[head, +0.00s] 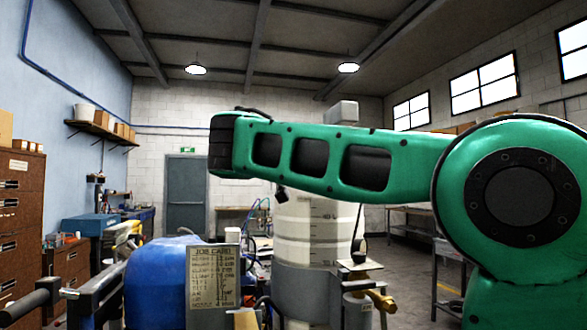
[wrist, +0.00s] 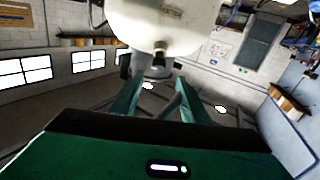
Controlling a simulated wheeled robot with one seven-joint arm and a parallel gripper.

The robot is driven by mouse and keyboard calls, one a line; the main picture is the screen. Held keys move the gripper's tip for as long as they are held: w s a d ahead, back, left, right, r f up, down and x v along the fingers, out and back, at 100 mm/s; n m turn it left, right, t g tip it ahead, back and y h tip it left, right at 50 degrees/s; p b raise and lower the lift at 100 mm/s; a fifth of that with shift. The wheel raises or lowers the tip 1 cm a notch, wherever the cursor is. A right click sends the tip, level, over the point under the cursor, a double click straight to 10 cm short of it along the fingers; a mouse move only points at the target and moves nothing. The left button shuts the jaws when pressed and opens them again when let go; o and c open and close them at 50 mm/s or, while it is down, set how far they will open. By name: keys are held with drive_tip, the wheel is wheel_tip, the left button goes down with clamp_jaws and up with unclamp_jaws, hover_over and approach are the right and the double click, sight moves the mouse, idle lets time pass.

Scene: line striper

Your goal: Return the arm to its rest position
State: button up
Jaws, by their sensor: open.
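My green arm (head: 330,160) stretches across the head view from the large round joint at right to a dark end at left. My gripper (wrist: 158,90) shows in the wrist view with its two green fingers apart and no object visible between them. I cannot make it out in the head view. A white tank with a fitting on its underside (wrist: 160,20) is beyond the fingertips in the wrist view. A banded white tank (head: 312,228) stands behind my arm in the head view, its upper part hidden by the arm.
A blue rounded tank (head: 165,285) and a job card (head: 213,276) are low in front. A brass fitting (head: 382,301) is right of them. Drawer cabinets (head: 20,225) line the left, and a metal bench (head: 447,275) is at right. Floor near the grey door (head: 187,195) is largely hidden.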

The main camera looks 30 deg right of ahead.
drive_tip(key=shift+s+a, duration=0.2)
drive_tip(key=shift+a, duration=0.05)
idle(0.3)
